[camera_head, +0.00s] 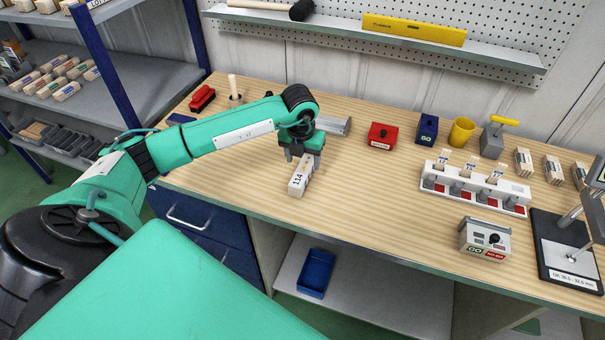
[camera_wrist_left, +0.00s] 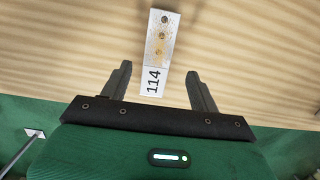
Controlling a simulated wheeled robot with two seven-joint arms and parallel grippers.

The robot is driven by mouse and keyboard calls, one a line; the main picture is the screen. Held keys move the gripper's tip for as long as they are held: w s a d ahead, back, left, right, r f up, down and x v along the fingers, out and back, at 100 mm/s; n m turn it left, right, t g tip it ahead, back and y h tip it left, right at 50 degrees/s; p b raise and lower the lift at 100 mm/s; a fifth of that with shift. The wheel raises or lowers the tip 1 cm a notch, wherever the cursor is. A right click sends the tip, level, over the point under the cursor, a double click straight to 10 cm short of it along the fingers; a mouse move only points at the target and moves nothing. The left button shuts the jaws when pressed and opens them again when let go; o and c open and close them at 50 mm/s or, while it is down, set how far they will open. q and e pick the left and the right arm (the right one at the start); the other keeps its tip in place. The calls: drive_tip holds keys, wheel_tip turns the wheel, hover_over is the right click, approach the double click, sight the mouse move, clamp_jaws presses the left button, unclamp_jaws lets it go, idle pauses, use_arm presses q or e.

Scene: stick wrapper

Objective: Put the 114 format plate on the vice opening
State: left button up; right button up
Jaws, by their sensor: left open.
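The 114 format plate (camera_head: 298,181) is a pale block with a "114" label, lying on the wooden bench near its front edge. In the left wrist view the plate (camera_wrist_left: 160,40) shows several dark holes, and its labelled end lies between the fingers in the picture. My left gripper (camera_head: 303,158) is open above the plate; it also shows in the left wrist view (camera_wrist_left: 158,70). I cannot tell whether the fingers touch it. A grey metal piece (camera_head: 336,126) behind the gripper is partly hidden; I cannot tell whether it is the vice. My right gripper is out of view.
The front middle of the bench is clear.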

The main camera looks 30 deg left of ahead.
sight(302, 171)
use_arm(q)
drive_tip(key=shift+f+p, duration=0.3)
drive_tip(key=shift+p, duration=0.1)
drive_tip(key=f+p, duration=0.1)
drive_tip(key=f, duration=0.2)
drive_tip(key=shift+w+a+f+p, duration=0.1)
drive_tip(key=shift+a+f+p, duration=0.1)
drive_tip(key=shift+p, duration=0.15)
drive_tip(key=shift+w+f, duration=0.1)
drive_tip(key=shift+f, duration=0.4)
drive_tip(key=c, duration=1.1)
drive_tip(key=shift+r, duration=0.1)
clamp_jaws()
